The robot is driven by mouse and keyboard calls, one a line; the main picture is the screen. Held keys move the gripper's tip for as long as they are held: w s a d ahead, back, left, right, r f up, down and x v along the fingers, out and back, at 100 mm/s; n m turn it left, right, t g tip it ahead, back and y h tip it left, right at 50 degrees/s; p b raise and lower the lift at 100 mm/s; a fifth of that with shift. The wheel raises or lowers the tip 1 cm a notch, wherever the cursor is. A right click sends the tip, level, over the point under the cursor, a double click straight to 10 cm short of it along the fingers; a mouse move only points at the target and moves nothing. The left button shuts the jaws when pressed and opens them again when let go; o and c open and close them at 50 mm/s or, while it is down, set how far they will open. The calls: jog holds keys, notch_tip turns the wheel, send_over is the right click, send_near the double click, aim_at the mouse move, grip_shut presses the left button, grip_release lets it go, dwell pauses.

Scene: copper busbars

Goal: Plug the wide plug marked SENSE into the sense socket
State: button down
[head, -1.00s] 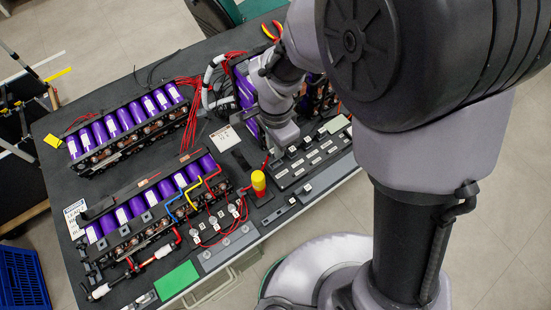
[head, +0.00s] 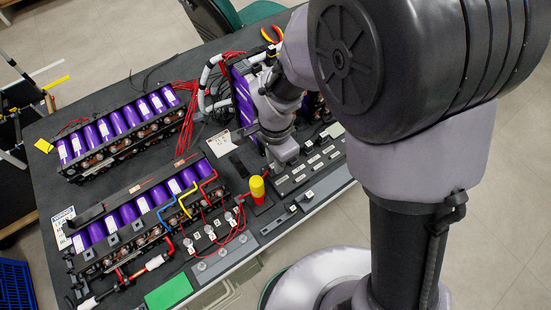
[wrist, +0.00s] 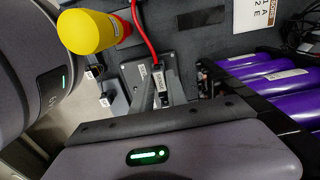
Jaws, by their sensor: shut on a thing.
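In the wrist view, my gripper (wrist: 164,92) is shut on a small plug (wrist: 159,78) with a white label, too small to read. A red cable (wrist: 142,32) leads up from the plug. A grey plate (wrist: 138,72) lies beneath or beside the plug; I cannot tell whether they touch. In the head view, my gripper (head: 283,156) is low over the table at the far end of a dark strip with pale labels (head: 312,166). The plug is hidden there. I cannot pick out the sense socket in either view.
A yellow and red cylinder (head: 257,188) stands close left of my gripper and also shows in the wrist view (wrist: 86,32). Purple battery modules (head: 125,120) fill the table's left side. A green pad (head: 169,291) lies at the near edge.

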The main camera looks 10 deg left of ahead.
jog(key=shift+f, duration=0.1)
jog(key=shift+f, duration=0.1)
jog(key=c, duration=1.2)
grip_release()
jog(key=shift+c, duration=0.2)
notch_tip(320, 180, up, 6)
jog(key=p, duration=0.4)
